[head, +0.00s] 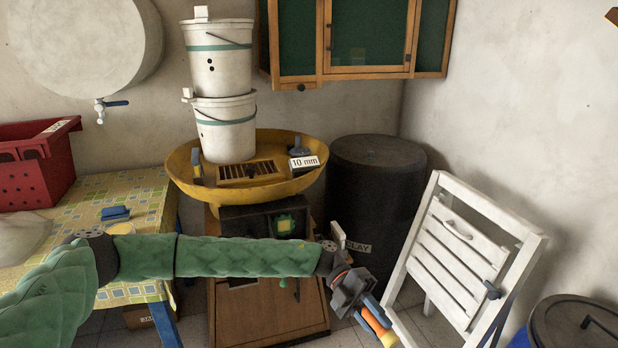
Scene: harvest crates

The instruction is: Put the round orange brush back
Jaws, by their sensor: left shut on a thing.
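My left arm in its green sleeve reaches across the head view from the left. My left gripper (371,318), with blue fingers, is at the lower middle right, in front of the white folding chair. It is shut on an orange, rounded thing, which looks like the orange brush (378,327). The brush is tilted, its lower end pointing down and right, clear of any surface that I can see. Part of it is hidden between the fingers. My right gripper is not in view.
A yellow round basin (180,182) holds stacked white buckets (225,125), a slatted wooden piece and a "10 mm" card. It stands on a wooden cabinet (262,318). A black barrel (375,200), white folding chair (450,250), red crate (35,180) and cloth-covered table (140,190) surround it.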

